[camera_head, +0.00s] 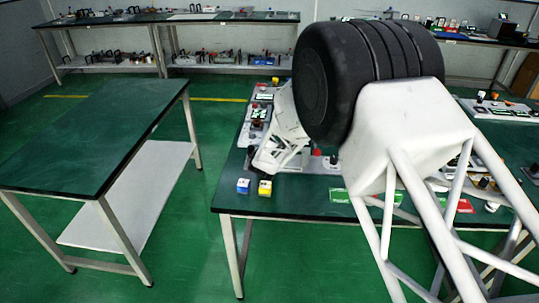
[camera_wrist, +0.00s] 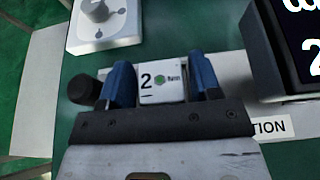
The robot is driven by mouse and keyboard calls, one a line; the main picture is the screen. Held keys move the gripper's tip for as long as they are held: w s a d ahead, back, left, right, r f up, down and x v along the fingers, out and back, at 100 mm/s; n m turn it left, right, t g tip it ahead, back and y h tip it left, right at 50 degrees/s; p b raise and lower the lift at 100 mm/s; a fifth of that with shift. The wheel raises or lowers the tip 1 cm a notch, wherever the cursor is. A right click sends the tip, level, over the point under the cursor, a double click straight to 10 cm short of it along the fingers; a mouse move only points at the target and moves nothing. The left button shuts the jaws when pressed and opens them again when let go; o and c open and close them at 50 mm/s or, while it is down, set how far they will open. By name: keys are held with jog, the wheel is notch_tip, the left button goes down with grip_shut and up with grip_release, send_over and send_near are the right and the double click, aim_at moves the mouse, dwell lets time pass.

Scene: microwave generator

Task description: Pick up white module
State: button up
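The module's lower part is hidden by the gripper body. In the head view, my arm covers much of the right-hand table, and neither the fingertips nor the module between them can be made out.
A blue-and-white cube (camera_head: 243,186) and a yellow-and-white cube (camera_head: 265,188) stand near the right table's (camera_head: 300,205) front edge. In the wrist view, a grey knob (camera_wrist: 96,10) is at upper left and a dark display box (camera_wrist: 285,50) at right. The left table (camera_head: 85,135) is bare.

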jog(key=c, duration=0.7)
jog(key=shift+r, duration=0.1)
jog(key=shift+r, duration=0.8)
jog(key=shift+s+r, duration=0.15)
jog(key=shift+r, duration=0.8)
jog(key=s+d, duration=0.2)
jog(key=s, duration=0.5)
jog(key=s+d+r, duration=0.1)
jog(key=s+d, duration=0.1)
jog(key=s, duration=0.6)
jog(key=shift+d+r, duration=0.15)
jog(key=shift+d, duration=0.2)
